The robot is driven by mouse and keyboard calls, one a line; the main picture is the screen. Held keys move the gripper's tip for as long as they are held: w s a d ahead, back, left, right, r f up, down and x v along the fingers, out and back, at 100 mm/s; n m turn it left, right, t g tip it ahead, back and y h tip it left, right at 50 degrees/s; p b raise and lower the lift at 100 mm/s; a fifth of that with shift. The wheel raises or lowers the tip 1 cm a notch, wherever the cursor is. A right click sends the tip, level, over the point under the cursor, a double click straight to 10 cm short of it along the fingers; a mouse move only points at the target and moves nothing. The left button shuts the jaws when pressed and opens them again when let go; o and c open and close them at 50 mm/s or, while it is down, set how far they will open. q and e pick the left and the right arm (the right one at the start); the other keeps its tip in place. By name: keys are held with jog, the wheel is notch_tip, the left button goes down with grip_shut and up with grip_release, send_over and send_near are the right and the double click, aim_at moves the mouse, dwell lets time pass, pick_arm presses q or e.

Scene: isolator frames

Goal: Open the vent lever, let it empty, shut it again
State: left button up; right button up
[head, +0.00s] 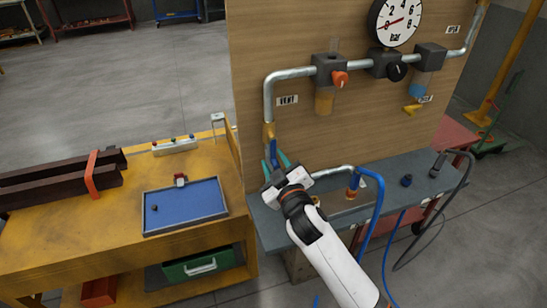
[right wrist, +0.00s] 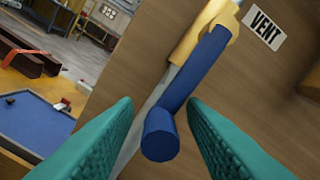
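The vent lever is a blue handle (right wrist: 195,85) on a yellow valve (right wrist: 211,30), below the VENT label (right wrist: 264,31) on the wooden board. The lever runs roughly along the grey pipe behind it, its round end toward the camera. In the head view the yellow valve (head: 268,131) sits low on the left pipe, with the blue lever (head: 273,149) below it. My right gripper (head: 277,163) is open, its teal fingers on either side of the lever's end, with gaps showing in the right wrist view (right wrist: 163,125). The pressure gauge (head: 396,20) has a red needle. My left gripper is out of view.
A grey shelf (head: 262,217) runs below the board, with a blue hose (head: 374,212) and fittings. An orange knob (head: 341,79) and a yellow lever (head: 412,109) are higher up. A yellow bench with a blue tray (head: 145,228) stands left.

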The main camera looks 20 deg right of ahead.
jog(key=shift+w, duration=0.6)
